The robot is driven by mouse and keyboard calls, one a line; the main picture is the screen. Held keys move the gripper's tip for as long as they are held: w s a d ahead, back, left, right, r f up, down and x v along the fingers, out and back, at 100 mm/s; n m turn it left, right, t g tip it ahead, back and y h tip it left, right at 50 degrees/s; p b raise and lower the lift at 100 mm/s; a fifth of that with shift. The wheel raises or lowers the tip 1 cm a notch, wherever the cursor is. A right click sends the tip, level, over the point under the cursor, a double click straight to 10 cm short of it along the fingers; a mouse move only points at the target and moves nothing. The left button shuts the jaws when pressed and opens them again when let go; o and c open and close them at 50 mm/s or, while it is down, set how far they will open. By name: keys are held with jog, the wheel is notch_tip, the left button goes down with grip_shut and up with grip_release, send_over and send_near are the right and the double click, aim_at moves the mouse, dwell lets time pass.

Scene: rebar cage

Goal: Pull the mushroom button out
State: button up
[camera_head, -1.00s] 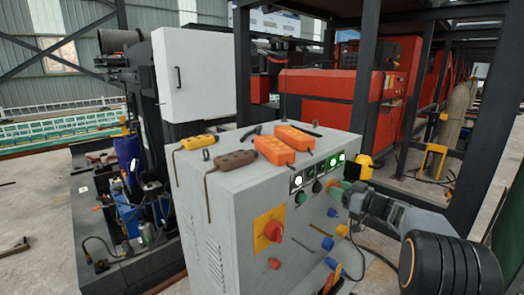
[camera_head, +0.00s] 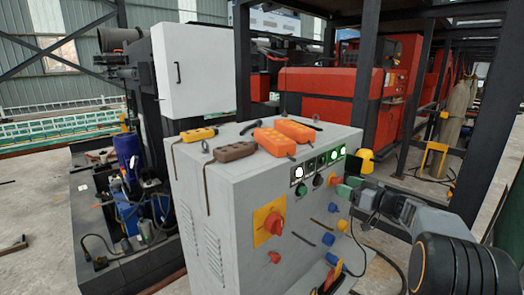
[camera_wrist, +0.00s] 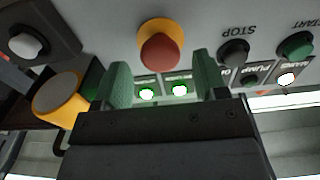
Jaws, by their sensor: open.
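The red mushroom button (camera_wrist: 160,50) on its yellow collar sticks out from the grey panel in the wrist view. In the head view its red cap (camera_head: 335,181) shows just left of my gripper (camera_head: 347,188). My gripper (camera_wrist: 162,82) is open, with one green finger to each side of the button's line. The fingertips stand short of the cap, with a gap around it, and hold nothing. Whether the button is in or out cannot be told.
A black STOP button (camera_wrist: 234,53) and a green START button (camera_wrist: 297,46) sit right of my fingers in the wrist view. A yellow cylinder (camera_wrist: 60,96) sticks out close to the left finger. Orange pendants (camera_head: 274,141) lie on the cabinet top.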

jog(key=shift+b+v, duration=1.7)
jog(key=shift+v, duration=1.15)
